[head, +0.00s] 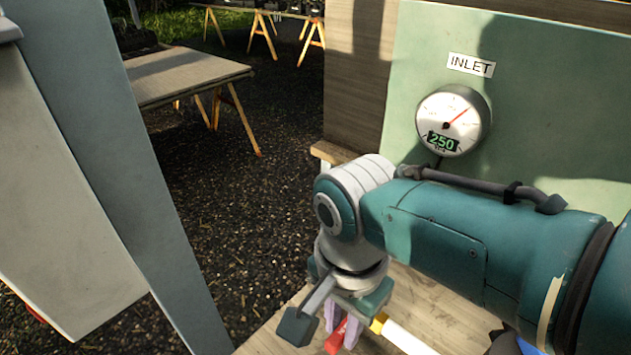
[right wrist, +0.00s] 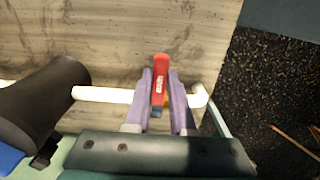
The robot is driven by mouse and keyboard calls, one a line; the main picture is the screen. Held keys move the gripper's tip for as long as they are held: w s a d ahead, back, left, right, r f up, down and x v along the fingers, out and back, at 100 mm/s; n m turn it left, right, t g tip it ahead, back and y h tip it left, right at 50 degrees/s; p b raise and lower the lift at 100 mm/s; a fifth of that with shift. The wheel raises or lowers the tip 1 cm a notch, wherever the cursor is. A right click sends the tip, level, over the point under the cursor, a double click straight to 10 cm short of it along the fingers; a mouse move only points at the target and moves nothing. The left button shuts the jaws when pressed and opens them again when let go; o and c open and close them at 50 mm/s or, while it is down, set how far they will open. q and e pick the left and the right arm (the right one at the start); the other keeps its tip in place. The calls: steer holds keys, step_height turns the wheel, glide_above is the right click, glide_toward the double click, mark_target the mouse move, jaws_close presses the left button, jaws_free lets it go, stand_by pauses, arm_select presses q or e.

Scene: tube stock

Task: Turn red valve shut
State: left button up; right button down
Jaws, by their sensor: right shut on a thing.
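The red valve handle (right wrist: 159,88) sits between the two purple fingers of my right gripper (right wrist: 160,76) in the right wrist view. The gripper is shut on it. The handle looks crosswise to the white pipe (right wrist: 105,95), with its far end showing past the fingertips. In the head view the red handle (head: 336,340) shows at the bottom edge, below my right gripper (head: 341,326). A yellow fitting (head: 378,322) and the white pipe (head: 405,340) are beside it. The valve body is mostly hidden by the gripper. My left gripper is not in view.
A round gauge (head: 449,123) reading 250 hangs on the green panel (head: 560,105) under an INLET label (head: 471,65). A wooden bench top (head: 270,335) lies under the pipe. A dark cylindrical part (right wrist: 45,100) is at left in the wrist view. Trestle tables (head: 185,75) stand behind on gravel.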

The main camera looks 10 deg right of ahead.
mark_target(342, 329)
stand_by(0.4)
steer(key=c, duration=0.8)
jaws_free()
steer(key=shift+o, duration=0.2)
steer(key=shift+r, duration=0.1)
step_height(342, 329, up, 10)
steer(key=p, duration=0.5)
